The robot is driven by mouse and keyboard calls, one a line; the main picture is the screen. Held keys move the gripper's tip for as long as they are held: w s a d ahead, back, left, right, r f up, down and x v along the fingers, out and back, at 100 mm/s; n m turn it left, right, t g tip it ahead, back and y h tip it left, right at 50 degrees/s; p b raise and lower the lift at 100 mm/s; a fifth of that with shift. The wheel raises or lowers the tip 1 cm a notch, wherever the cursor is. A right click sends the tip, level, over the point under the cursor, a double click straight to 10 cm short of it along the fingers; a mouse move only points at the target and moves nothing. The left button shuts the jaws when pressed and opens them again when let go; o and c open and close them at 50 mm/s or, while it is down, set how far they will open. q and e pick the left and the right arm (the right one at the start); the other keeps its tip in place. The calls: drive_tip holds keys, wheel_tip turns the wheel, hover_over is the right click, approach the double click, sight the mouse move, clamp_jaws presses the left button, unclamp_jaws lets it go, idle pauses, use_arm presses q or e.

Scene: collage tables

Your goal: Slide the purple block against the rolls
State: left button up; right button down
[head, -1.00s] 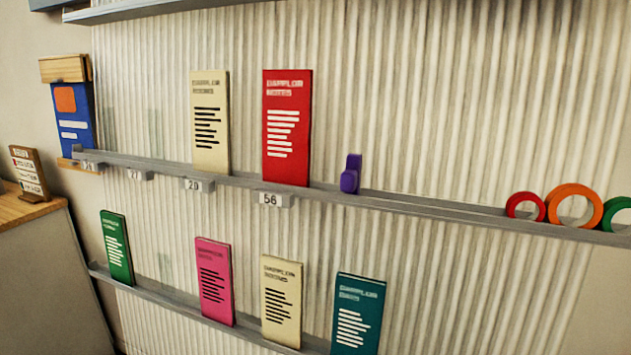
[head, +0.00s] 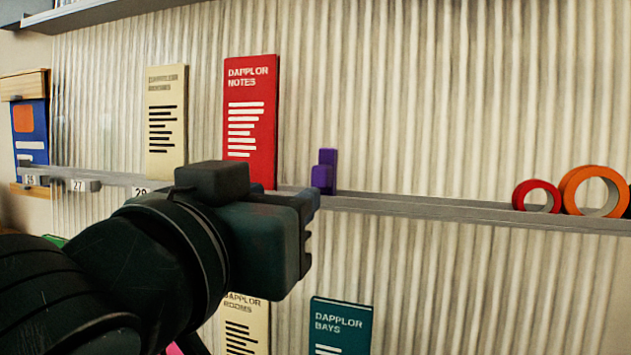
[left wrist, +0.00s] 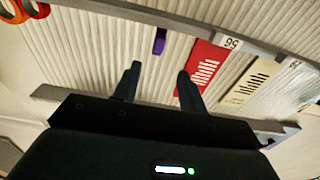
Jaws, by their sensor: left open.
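The purple block (head: 324,178) stands on the upper ledge, just right of the red booklet. The rolls stand at the right of the same ledge: a red roll (head: 518,198) and an orange roll (head: 570,188), with clear ledge between them and the block. My left gripper (head: 306,222) is in front of the ledge, below and slightly left of the block, partly hiding the ledge. In the left wrist view my left gripper (left wrist: 157,78) is open and empty, its fingers spread toward the purple block (left wrist: 160,41) and apart from it. My right gripper is out of view.
The red booklet (head: 250,115) stands close left of the block, with a cream booklet (head: 166,125) farther left. The ledge (head: 430,206) has a raised front lip. Below are a teal booklet (head: 341,325) and another cream one (head: 246,315). Ribbed panel stands behind.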

sight(318, 176)
use_arm(q)
drive_tip(key=p+x, duration=0.9)
drive_tip(key=x, duration=0.2)
drive_tip(key=shift+w+d, duration=0.15)
drive_tip(key=shift+w, duration=0.2)
drive_tip(key=shift+w+d, duration=0.2)
drive_tip(key=shift+w, duration=0.35)
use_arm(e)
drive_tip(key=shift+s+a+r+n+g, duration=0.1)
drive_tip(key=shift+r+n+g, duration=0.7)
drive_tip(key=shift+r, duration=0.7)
use_arm(q)
drive_tip(key=shift+c, duration=0.3)
clamp_jaws()
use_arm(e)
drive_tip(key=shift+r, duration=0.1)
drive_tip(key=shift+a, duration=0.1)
